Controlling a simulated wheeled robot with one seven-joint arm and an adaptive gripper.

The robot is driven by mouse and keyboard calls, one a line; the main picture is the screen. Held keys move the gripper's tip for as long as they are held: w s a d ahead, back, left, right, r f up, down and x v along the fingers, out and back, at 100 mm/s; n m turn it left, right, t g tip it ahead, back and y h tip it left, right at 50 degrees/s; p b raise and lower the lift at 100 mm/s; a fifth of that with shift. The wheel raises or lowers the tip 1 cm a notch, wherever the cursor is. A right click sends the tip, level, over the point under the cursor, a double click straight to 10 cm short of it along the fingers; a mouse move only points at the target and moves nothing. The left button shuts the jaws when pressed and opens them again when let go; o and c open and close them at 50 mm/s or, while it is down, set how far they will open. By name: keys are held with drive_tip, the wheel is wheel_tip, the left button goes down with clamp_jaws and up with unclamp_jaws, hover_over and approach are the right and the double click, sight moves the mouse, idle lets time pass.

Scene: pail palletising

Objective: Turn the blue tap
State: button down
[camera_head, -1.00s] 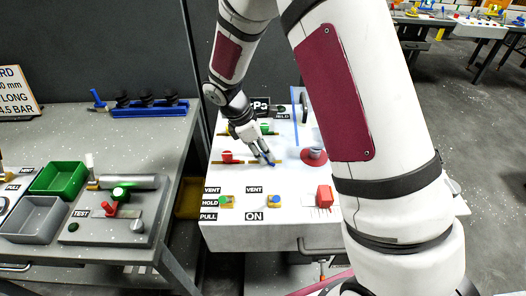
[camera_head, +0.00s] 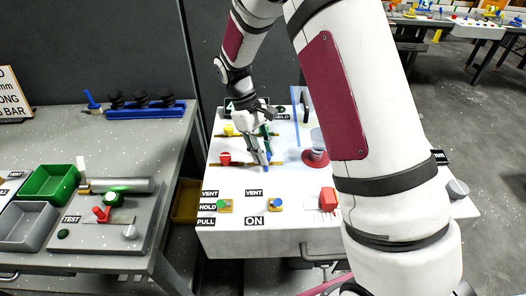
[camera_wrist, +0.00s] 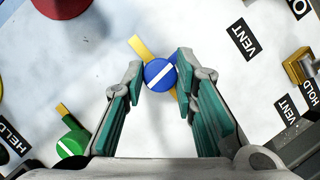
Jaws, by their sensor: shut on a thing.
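The blue tap (camera_wrist: 160,74) is a round blue knob with a white line across it, set on a brass pipe (camera_wrist: 141,47). In the wrist view it sits between the tips of my gripper (camera_wrist: 161,80), which is shut on it. In the head view my gripper (camera_head: 261,161) reaches down onto the white panel box, and only a little of the blue tap (camera_head: 266,167) shows at its fingertips.
A red tap (camera_head: 225,158) is left of my gripper and a yellow tap (camera_head: 229,130) behind it. A green tap (camera_wrist: 71,143) is near my left finger. A red disc (camera_head: 314,158) stands to the right.

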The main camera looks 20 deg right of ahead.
drive_tip(key=shift+m, duration=0.7)
drive_tip(key=c, duration=1.3)
unclamp_jaws()
drive_tip(key=v, duration=1.2)
drive_tip(key=shift+d, duration=0.2)
